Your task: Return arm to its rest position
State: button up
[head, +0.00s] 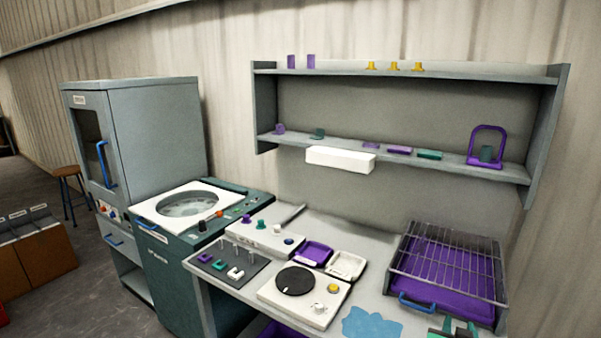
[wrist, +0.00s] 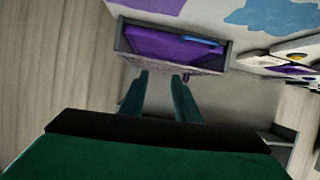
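My gripper (wrist: 160,92) shows in the wrist view with its two dark green fingers apart and nothing between them. Beyond the fingertips is the grey tray with a purple inside and a blue handle (wrist: 172,46); the fingers look apart from it, though the exact distance is hard to tell. In the head view a small green part of my arm (head: 455,329) shows at the bottom edge, in front of the purple tray with the wire rack (head: 397,262). The rest of the arm is out of view.
The bench (head: 225,293) carries a turntable device (head: 325,306), small dishes (head: 347,265) and a blue puddle shape (head: 371,325). A wall shelf (head: 400,73) hangs above it. A round-windowed tank unit (head: 177,265) and a tall cabinet (head: 160,125) stand left.

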jog(key=s+a+f+n+t+y, duration=0.1)
jog(key=s+a+f+n, duration=0.1)
jog(key=s+a+f, duration=0.65)
jog(key=s+a+f+n+t+y, duration=0.15)
jog(key=s+a+f, duration=0.25)
jog(key=a+f, duration=0.85)
jog(key=s+a+y, duration=0.1)
jog(key=s+a, duration=0.4)
jog(key=s, duration=0.4)
jog(key=s+a+r+n+t+y, duration=0.1)
jog(key=s+a+y, duration=0.1)
jog(key=s+a, duration=0.3)
jog(key=s+a+r+n+y, duration=0.1)
jog(key=s+a, duration=0.4)
jog(key=s, duration=0.7)
jog(key=shift+s+a+r+y, duration=0.15)
jog(key=shift+s+r+y, duration=0.05)
jog(key=shift+s+y, duration=0.15)
